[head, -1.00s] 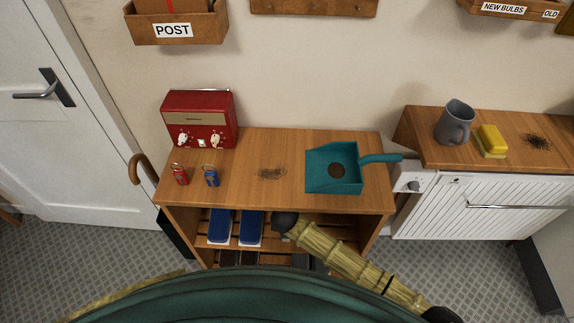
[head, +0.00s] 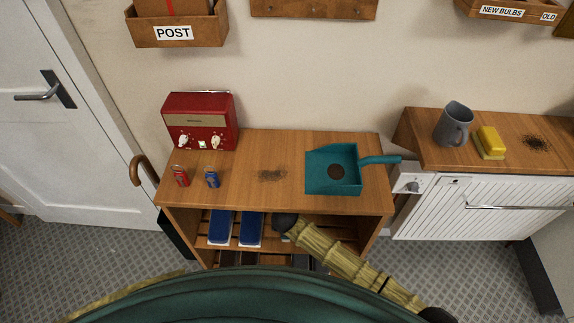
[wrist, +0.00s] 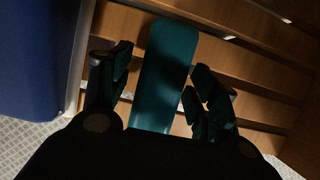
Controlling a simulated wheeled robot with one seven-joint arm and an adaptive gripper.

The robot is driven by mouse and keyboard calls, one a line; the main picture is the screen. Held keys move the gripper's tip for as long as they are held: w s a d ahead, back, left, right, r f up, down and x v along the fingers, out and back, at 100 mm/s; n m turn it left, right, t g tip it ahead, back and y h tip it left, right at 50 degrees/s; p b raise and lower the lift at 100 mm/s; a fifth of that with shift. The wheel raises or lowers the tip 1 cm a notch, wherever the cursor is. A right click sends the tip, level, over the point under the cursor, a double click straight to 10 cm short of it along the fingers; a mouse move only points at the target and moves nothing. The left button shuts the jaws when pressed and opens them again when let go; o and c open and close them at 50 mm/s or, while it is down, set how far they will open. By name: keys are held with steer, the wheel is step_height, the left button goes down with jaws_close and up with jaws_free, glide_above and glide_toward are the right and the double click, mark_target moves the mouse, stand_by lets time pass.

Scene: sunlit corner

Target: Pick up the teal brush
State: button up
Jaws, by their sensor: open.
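The teal brush (wrist: 166,70) lies on a slatted wooden shelf in the wrist view, its long flat teal body running up between my fingers. My gripper (wrist: 163,88) is open, with one dark finger on each side of the brush; I cannot tell whether either finger touches it. The near end of the brush is hidden behind the dark gripper body. In the head view my arm reaches down to the shelf under the bench top, and the brush cannot be made out there.
A blue item (wrist: 38,60) stands close left of my gripper. Above the shelf, the wooden bench top (head: 235,190) carries a teal dustpan (head: 320,184) with dark dirt, a red box (head: 200,105), a red tag (head: 181,178) and a blue tag (head: 211,178). A grey jug (head: 452,123) stands right.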

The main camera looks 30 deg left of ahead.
stand_by(0.3)
steer(key=c, duration=1.3)
steer(key=shift+r, duration=0.3)
steer(key=shift+r+b, duration=0.1)
steer(key=shift+b, duration=0.3)
steer(key=s+d+b, duration=0.1)
steer(key=s+d, duration=0.2)
steer(key=s, duration=0.2)
steer(key=s+d, duration=0.3)
steer(key=s, duration=0.2)
steer(key=s+d+b, duration=0.1)
steer(key=s+d, duration=0.2)
steer(key=s, duration=0.2)
steer(key=shift+s+d+r+b, duration=0.1)
steer(key=shift+s+d+b, duration=0.15)
steer(key=shift+b, duration=0.1)
steer(key=o, duration=0.4)
steer(key=shift+w, duration=0.1)
steer(key=shift+c, duration=0.5)
